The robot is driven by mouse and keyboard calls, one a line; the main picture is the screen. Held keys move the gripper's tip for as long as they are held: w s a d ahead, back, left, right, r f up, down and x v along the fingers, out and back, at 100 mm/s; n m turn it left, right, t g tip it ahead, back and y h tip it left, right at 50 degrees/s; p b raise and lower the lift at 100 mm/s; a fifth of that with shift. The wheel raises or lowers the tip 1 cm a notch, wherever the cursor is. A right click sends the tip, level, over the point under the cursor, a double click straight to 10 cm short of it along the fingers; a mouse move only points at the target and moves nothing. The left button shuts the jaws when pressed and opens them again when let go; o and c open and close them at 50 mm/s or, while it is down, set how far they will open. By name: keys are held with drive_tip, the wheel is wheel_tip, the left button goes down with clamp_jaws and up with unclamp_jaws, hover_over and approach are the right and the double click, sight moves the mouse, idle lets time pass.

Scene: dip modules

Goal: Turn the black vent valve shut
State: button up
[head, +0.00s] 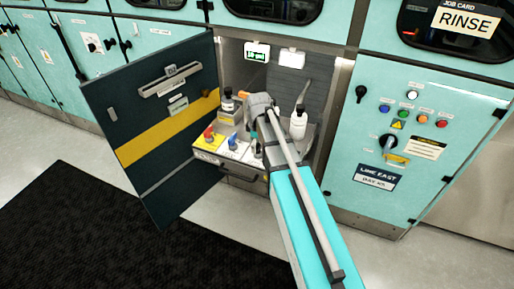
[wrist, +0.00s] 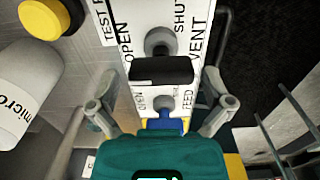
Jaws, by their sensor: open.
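The black vent valve (wrist: 162,70) shows in the wrist view as a dark block-shaped handle in front of a round grey hub. It sits on a white panel (wrist: 150,15) marked OPEN on the left, SHUT at the upper right and VENT on the right. My gripper (wrist: 162,104) is open, one finger on each side of the panel, with the black handle ahead of the fingertips and nothing held. In the head view, my gripper (head: 257,150) is inside the open cabinet bay, and my arm hides the black valve there.
A blue feed valve (wrist: 165,124) lies between my fingers, close to the gripper body.

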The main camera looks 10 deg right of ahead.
drive_tip(key=shift+f, duration=0.1)
drive_tip(key=c, duration=1)
drive_tip(key=shift+o, duration=0.2)
drive_tip(key=shift+a, duration=0.1)
